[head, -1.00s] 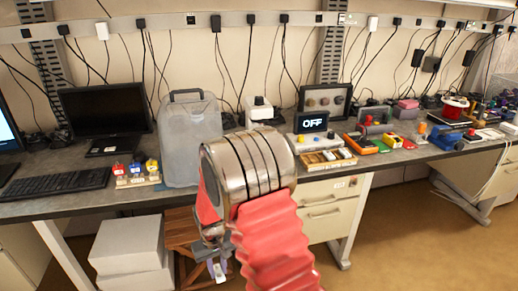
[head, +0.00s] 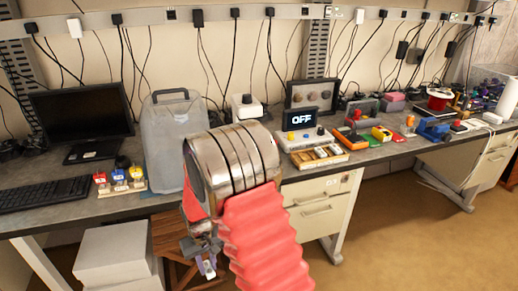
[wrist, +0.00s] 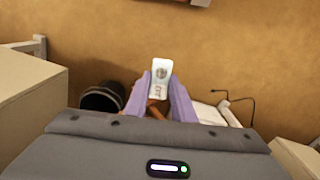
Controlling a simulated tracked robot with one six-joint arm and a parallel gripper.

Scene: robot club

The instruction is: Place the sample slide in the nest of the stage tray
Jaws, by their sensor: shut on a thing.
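The sample slide (wrist: 161,76) is a small pale plate with a round grey mark and small dark print. My gripper (wrist: 160,88) is shut on it between two purple fingers, and the slide sticks out past the fingertips. In the head view my gripper (head: 208,266) hangs low in front of the bench, below the bench top, with the slide's pale end at its tip. I cannot pick out the stage tray or its nest for certain in either view.
The bench top (head: 385,153) carries a grey jug (head: 175,140), a sectioned tray (head: 319,156), an OFF display (head: 303,119), a blue vise-like thing (head: 434,131) and a paper roll (head: 507,99). White boxes (head: 121,255) and a wooden crate (head: 172,232) stand below. Brown floor is open at right.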

